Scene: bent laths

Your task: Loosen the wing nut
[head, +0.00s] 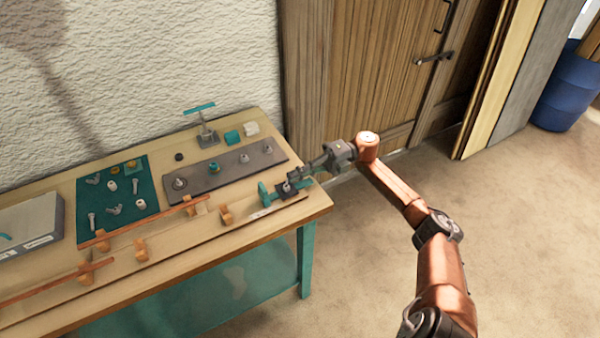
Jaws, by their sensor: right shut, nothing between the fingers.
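A teal upright part (264,194) stands at the right end of the bench, beside a dark grey block on the front strip. I cannot make out a wing nut there; my gripper covers part of this spot. My right gripper (302,175) reaches in from the right, shut and empty, with its tips at or just above the dark block. I cannot tell whether they touch it. Small grey parts, some winged in shape, lie on a teal mat (138,204). My left gripper is not in view.
A grey plate (240,160) with several studs lies behind the front strip. A teal-handled stand (207,133) is at the back. Reddish laths (150,222) rest in wooden blocks at the left front. A grey case (28,228) is at far left. Open floor lies right of the bench (318,206).

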